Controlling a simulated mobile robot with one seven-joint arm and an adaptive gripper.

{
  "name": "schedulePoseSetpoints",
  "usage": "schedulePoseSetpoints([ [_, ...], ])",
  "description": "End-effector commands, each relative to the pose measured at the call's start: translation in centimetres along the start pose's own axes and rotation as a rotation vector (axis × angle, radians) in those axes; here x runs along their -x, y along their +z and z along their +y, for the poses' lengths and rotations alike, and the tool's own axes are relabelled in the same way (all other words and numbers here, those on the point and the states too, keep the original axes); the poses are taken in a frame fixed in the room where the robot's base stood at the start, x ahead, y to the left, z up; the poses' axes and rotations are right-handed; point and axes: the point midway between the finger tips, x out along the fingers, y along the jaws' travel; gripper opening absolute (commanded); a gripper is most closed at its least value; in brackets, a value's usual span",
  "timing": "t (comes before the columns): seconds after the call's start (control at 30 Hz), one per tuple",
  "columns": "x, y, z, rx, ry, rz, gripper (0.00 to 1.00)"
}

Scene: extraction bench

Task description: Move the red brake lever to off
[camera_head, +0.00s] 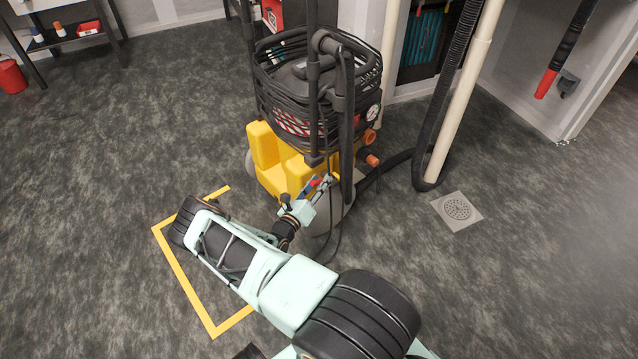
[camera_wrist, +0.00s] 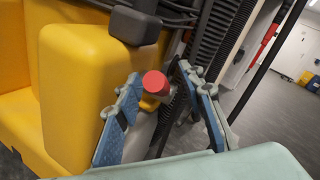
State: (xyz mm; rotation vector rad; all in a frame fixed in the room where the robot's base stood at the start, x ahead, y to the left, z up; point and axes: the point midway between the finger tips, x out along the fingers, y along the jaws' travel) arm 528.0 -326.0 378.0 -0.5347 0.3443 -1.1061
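The red brake lever shows as a round red knob (camera_wrist: 155,82) near the middle of the wrist view, in front of the machine. In the head view a small red spot (camera_head: 315,182) shows at my gripper (camera_head: 319,187), by the lower part of the yellow machine (camera_head: 285,172). In the wrist view my gripper (camera_wrist: 160,78) is open, its blue-padded fingers on either side of the knob. The left finger looks close to the knob; a gap shows towards the right finger. Contact cannot be told. The lever's lower part is mostly hidden.
Black hose coils (camera_head: 300,85) and upright handles top the machine. A thick black hose (camera_head: 400,160) runs to a pale pipe (camera_head: 462,95). A floor drain (camera_head: 457,208) lies at right. Yellow floor tape (camera_head: 185,285) marks the front left.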

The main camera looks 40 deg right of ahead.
Motion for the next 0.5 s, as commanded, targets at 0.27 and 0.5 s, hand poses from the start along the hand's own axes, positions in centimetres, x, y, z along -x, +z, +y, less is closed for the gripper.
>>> schedulePoseSetpoints([
  [0.27,-0.08,0.06,0.02,0.000,0.000,-0.001,0.34],
  [0.5,-0.06,0.05,0.01,0.000,0.000,-0.001,0.07],
])
